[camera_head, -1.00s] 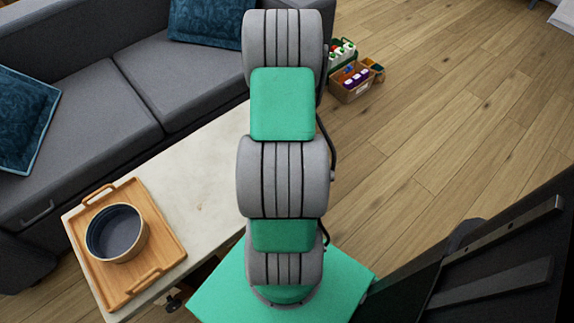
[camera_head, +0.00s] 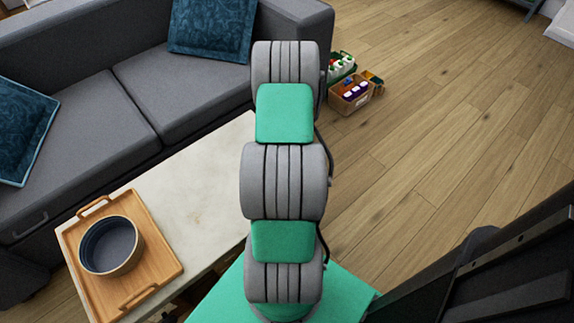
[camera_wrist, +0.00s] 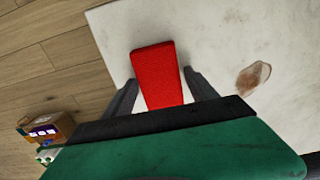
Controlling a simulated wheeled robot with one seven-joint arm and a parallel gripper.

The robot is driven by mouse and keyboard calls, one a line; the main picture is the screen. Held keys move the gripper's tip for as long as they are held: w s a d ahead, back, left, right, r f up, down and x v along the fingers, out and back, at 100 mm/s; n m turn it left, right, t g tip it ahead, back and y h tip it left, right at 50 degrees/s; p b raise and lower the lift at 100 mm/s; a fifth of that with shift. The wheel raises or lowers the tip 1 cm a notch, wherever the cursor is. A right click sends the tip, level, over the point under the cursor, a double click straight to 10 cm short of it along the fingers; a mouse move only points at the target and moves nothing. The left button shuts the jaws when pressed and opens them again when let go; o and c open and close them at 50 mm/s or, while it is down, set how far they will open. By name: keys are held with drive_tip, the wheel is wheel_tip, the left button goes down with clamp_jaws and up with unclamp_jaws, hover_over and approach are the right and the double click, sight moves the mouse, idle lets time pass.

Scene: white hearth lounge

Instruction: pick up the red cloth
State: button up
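The red cloth (camera_wrist: 157,72) shows in the wrist view as a flat, block-like red shape over the pale table top (camera_wrist: 215,40). My gripper (camera_wrist: 161,75) has its two dark fingers apart, one on each side of the cloth, with the tips close to its edges. A thin gap shows at the right finger; firm contact is not visible. The near end of the cloth is hidden behind the gripper body. In the head view my arm covers the cloth and the gripper.
The pale table (camera_head: 205,190) holds a wooden tray (camera_head: 165,255) with a dark-lined bowl (camera_head: 110,248). A grey sofa (camera_head: 95,110) stands behind it. A cardboard box of bottles (camera_head: 350,95) is on the floor. A brownish patch (camera_wrist: 253,78) lies right of the gripper. Open floor is at right.

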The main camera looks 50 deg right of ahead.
drive_tip(key=c, duration=1)
drive_tip(key=shift+c, duration=0.2)
wheel_tip(320, 180, up, 3)
drive_tip(key=shift+p, duration=0.55)
drive_tip(key=s+a+r+p, duration=0.2)
drive_tip(key=a+r+p, duration=0.1)
drive_tip(key=a+r, duration=0.7)
drive_tip(key=a, duration=0.3)
drive_tip(key=shift+s+a+p, duration=0.3)
drive_tip(key=shift+s+a, duration=0.05)
drive_tip(key=shift+a, duration=0.05)
